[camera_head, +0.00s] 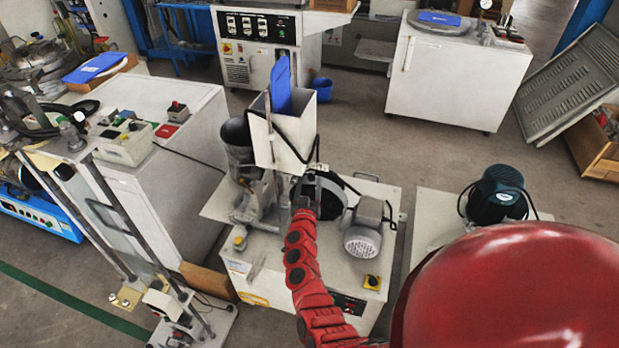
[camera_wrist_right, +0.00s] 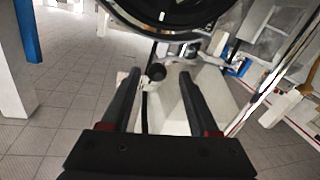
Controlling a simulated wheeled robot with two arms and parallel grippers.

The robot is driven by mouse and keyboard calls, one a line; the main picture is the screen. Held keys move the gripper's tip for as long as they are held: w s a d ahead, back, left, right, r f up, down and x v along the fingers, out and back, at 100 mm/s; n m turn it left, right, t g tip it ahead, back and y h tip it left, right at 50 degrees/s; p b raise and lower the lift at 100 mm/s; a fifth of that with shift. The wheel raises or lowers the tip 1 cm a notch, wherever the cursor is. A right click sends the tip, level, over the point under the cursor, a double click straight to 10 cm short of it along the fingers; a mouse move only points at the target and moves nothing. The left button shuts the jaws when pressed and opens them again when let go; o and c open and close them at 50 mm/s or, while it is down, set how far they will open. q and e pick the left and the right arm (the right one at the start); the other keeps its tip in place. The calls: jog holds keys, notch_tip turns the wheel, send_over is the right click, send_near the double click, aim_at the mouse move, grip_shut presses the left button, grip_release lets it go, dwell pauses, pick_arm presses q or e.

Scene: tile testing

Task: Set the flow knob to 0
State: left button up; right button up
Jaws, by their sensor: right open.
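My right arm reaches up to a pale machine (camera_head: 245,275) in the middle of the head view. My right gripper (camera_head: 307,190) is in front of the machine's hopper and black wheel, and small details there are hard to make out. In the right wrist view the gripper (camera_wrist_right: 160,76) is open, with its two dark fingers apart. A small round black knob (camera_wrist_right: 157,72) shows between the fingertips, not gripped. I cannot tell if it is the flow knob, and no scale or setting is readable. My left gripper is not in view.
A white hopper (camera_head: 262,140) with a blue piece (camera_head: 281,85) rises above the machine. A grey motor (camera_head: 365,235) is on the machine's right. A white cabinet (camera_head: 160,200) stands to the left. A round dark rim (camera_wrist_right: 170,15) hangs over the fingers. Floor (camera_head: 430,160) shows behind.

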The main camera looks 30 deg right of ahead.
jog(key=v, duration=1.4)
jog(key=shift+a, duration=0.2)
